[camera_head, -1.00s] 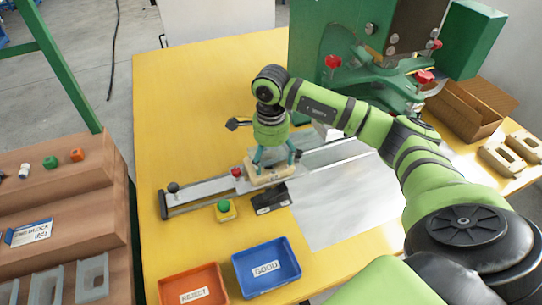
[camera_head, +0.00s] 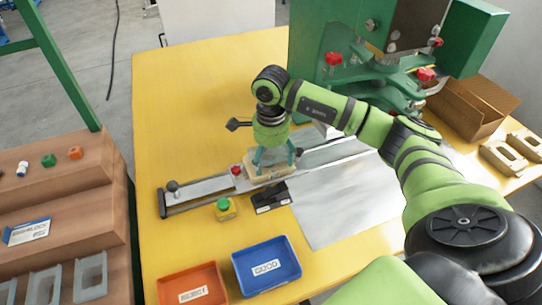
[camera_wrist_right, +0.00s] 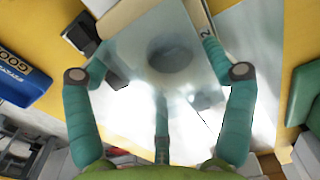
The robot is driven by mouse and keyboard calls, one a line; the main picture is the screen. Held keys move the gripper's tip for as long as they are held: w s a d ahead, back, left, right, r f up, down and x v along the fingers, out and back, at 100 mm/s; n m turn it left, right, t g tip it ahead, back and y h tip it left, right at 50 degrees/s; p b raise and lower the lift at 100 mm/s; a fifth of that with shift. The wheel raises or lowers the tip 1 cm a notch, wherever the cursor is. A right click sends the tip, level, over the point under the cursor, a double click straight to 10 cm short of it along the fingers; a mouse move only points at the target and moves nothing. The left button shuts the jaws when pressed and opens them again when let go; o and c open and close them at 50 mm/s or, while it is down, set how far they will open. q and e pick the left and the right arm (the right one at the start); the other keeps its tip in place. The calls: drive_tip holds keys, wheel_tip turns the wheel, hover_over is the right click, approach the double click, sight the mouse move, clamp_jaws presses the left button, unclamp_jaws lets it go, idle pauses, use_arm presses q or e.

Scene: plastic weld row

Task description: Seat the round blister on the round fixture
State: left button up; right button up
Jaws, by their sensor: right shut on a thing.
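My right gripper (camera_head: 276,160) points down over the slide rail and is shut on a clear blister (camera_wrist_right: 165,95). The see-through sheet spans between its fingers in the right wrist view, with a darker round shape in it or behind it. The beige fixture block (camera_head: 262,175) is on the rail directly below the fingers, and a part of it marked "2" (camera_wrist_right: 203,32) shows in the wrist view. The blister is at or just above the block; I cannot tell whether they touch. My left gripper is not in view.
The rail has a black knob (camera_head: 172,186) at its left end. A green button box (camera_head: 225,208), a black box (camera_head: 270,199), an orange bin (camera_head: 190,275) and a blue bin (camera_head: 245,276) are in front. The green press (camera_head: 325,45) stands behind. The yellow table is clear at back left.

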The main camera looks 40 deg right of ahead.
drive_tip(key=o, duration=0.6)
drive_tip(key=shift+r, duration=0.1)
drive_tip(key=shift+o, duration=0.2)
wheel_tip(320, 180, up, 7)
drive_tip(key=p, duration=0.4)
idle(0.4)
idle(0.4)
